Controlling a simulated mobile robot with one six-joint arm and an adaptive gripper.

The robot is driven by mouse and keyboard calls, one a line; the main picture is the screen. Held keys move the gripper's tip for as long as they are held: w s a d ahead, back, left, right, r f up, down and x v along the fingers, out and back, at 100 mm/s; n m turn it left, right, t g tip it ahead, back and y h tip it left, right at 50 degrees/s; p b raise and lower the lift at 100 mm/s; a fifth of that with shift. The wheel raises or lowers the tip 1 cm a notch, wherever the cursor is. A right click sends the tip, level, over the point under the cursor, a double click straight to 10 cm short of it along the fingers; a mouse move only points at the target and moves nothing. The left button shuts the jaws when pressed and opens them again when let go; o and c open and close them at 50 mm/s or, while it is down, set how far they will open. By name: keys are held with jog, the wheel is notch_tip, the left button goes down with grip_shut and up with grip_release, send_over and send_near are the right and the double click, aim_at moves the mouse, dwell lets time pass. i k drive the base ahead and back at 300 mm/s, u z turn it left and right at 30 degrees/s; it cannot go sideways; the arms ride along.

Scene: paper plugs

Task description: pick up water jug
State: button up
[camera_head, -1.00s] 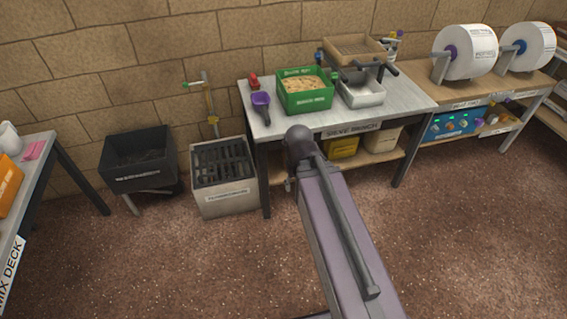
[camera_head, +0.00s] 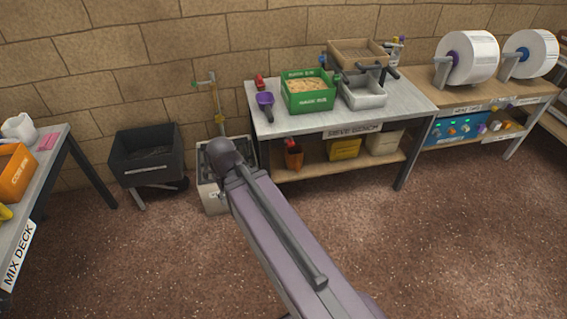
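A white vessel (camera_head: 20,128), which looks like a jug, stands at the back of the mix deck table (camera_head: 40,185) at the far left edge of the head view. It is small in the picture, and I cannot tell whether it holds water. My arm reaches up from the bottom of the view over the floor, well to the right of the vessel. My gripper is not visible.
An orange bin (camera_head: 14,172) and pink item (camera_head: 49,141) share the mix deck. A black bin (camera_head: 147,160) and a partly hidden grated bin (camera_head: 208,195) stand by the wall. The sieve bench (camera_head: 300,122) holds a green crate (camera_head: 307,97). Foreground floor is open.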

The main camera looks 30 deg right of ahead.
aim_at(293, 156)
jog(key=u, duration=0.3)
jog(key=k, duration=1.3)
jog(key=z, duration=0.85)
jog(key=i, duration=1)
jog(key=z, duration=0.05)
